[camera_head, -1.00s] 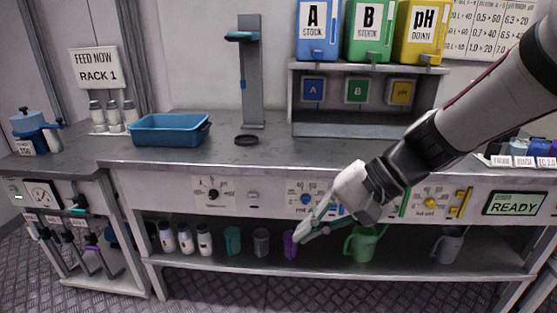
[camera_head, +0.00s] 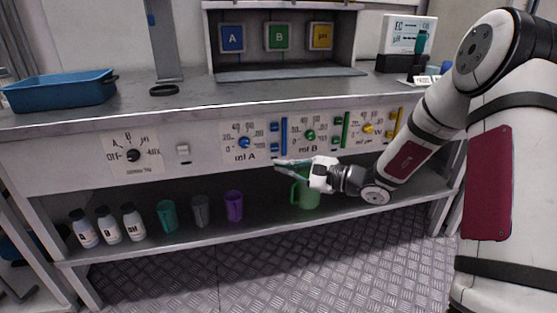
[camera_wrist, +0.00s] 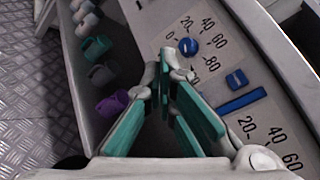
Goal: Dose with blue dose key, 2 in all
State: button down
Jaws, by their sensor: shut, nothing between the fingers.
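The blue dose key (camera_head: 274,127) is a small square button on the front panel, right of the blue mL A dial knob (camera_head: 243,143). A second small blue part (camera_head: 275,144) sits just under it. In the wrist view one blue key (camera_wrist: 236,79) shows right of my fingers, between the blue knob (camera_wrist: 187,46) and a blue bar (camera_wrist: 241,101). My gripper (camera_head: 278,163) is shut and empty, its fingers pointing left, just below these blue parts in the head view. In the wrist view its teal-padded fingertips (camera_wrist: 165,62) lie apart from the visible key. Their gap to the panel is unclear.
Green mL B controls (camera_head: 310,135) and yellow ones (camera_head: 367,128) are to the right. A green jug (camera_head: 307,194) stands on the lower shelf (camera_head: 150,247) below my gripper, with a purple cup (camera_head: 234,205) to its left. The worktop edge overhangs the panel.

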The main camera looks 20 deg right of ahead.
aim_at(278, 151)
jog(key=shift+w+d+f+m+t, duration=0.3)
jog(key=shift+d+f, duration=0.1)
jog(key=shift+d, duration=0.1)
jog(key=shift+w+p, duration=0.35)
jog(key=shift+w, duration=4)
jog(key=shift+w, duration=0.4)
jog(key=shift+w, duration=0.45)
jog(key=shift+s+b, duration=0.4)
jog(key=shift+s, duration=0.5)
